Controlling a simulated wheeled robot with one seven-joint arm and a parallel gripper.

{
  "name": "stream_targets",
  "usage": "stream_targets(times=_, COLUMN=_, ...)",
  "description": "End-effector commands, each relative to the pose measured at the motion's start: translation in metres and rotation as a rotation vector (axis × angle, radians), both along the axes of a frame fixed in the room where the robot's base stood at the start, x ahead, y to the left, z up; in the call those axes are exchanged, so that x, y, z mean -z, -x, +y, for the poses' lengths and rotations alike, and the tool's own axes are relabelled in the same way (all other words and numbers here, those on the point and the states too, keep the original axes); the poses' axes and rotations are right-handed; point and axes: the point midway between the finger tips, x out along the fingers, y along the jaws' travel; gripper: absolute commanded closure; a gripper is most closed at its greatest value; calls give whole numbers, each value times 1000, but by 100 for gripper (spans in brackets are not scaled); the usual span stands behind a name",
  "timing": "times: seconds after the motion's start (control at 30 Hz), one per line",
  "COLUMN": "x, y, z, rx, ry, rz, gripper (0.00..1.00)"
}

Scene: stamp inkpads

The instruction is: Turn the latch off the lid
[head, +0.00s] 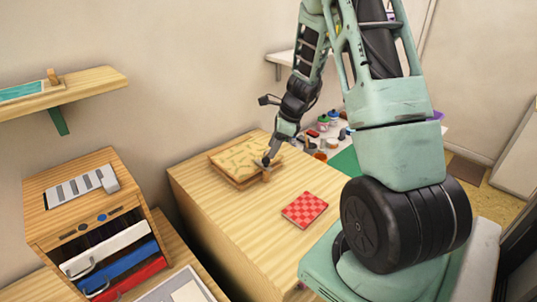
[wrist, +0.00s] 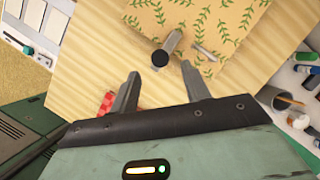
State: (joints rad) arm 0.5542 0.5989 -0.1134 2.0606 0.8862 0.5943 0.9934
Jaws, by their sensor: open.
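A low wooden box with a leaf-patterned lid (head: 243,157) sits on the wooden counter. The lid (wrist: 235,25) fills the top of the wrist view. At its near edge is a latch-like piece (wrist: 172,45), a short greyish bar with a dark round end. A thin pale bar (wrist: 207,50) lies to its right; I cannot tell what it belongs to. My gripper (wrist: 162,84) is open and empty, with the dark round end just beyond and between its fingertips. In the head view my gripper (head: 266,161) is at the box's near right edge, partly hiding the latch area.
A red checkered pad (head: 305,209) lies on the wooden counter (head: 240,215) to the right of the box. Bottles and small items (head: 325,128) stand behind my arm. A drawer cabinet (head: 85,215) is at the left. The counter's front is clear.

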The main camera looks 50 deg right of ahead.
Motion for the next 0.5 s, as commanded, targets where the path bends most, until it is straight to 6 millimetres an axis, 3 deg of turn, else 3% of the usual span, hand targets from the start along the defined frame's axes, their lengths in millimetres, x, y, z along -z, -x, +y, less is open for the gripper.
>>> stream_targets(times=0.2, x=30, y=-9, z=8, rx=1, ry=0, rz=0, gripper=53)
stream_targets(times=0.5, x=40, y=-13, z=11, rx=1, ry=1, rz=-1, gripper=53)
